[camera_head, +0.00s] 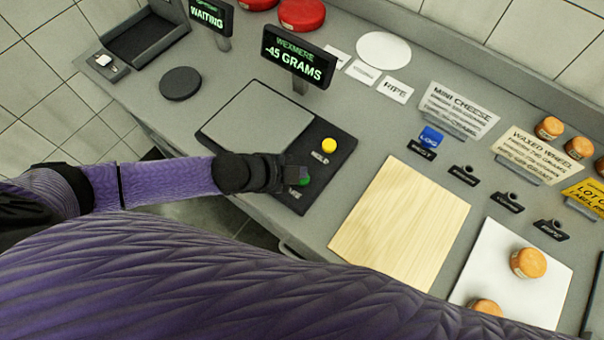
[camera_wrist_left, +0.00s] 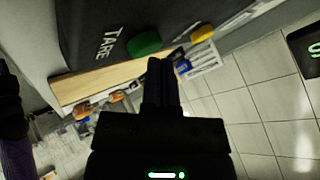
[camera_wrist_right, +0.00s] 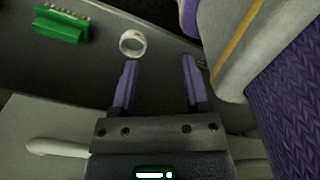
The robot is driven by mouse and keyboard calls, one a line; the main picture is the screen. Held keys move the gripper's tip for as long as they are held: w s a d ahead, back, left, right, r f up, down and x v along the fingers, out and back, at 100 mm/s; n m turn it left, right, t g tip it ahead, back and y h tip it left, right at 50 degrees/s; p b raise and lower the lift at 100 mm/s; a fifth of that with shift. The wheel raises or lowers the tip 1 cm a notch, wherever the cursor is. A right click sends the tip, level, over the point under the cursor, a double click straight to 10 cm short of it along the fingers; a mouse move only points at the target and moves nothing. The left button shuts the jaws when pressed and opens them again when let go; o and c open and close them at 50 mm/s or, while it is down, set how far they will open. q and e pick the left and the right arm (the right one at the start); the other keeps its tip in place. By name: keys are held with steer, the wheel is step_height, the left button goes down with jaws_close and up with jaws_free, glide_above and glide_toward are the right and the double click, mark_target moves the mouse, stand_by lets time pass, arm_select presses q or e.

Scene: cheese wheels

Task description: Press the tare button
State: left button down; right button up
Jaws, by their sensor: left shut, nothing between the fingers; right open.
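The green tare button (camera_head: 306,181) sits on the black panel of the scale (camera_head: 324,172), partly hidden behind my left gripper. My left gripper (camera_head: 297,177) is shut and empty, with its tips right by the button. In the left wrist view the green tare button (camera_wrist_left: 145,43) shows beside the word TARE, just left of and above my shut fingertips (camera_wrist_left: 158,62). I cannot tell whether they touch it. The scale's display (camera_head: 298,58) reads -45 GRAMS. My right gripper (camera_wrist_right: 158,65) is open and empty in the right wrist view.
A yellow button (camera_head: 329,145) marked HOLD lies above the tare button. The scale's plate (camera_head: 257,121) is empty. A wooden board (camera_head: 400,225) and a white board (camera_head: 515,262) with orange cheeses lie to the right. The right wrist view shows a white ring (camera_wrist_right: 132,42) and a green object (camera_wrist_right: 61,25).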

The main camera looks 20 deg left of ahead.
arm_select(q)
steer(key=shift+f, duration=0.4)
stand_by(0.5)
steer(key=shift+r, duration=0.4)
steer(key=shift+r+p, duration=0.45)
steer(key=shift+p, duration=0.25)
step_height(320, 180, up, 5)
steer(key=p, duration=0.5)
steer(key=shift+r, duration=0.1)
stand_by(0.4)
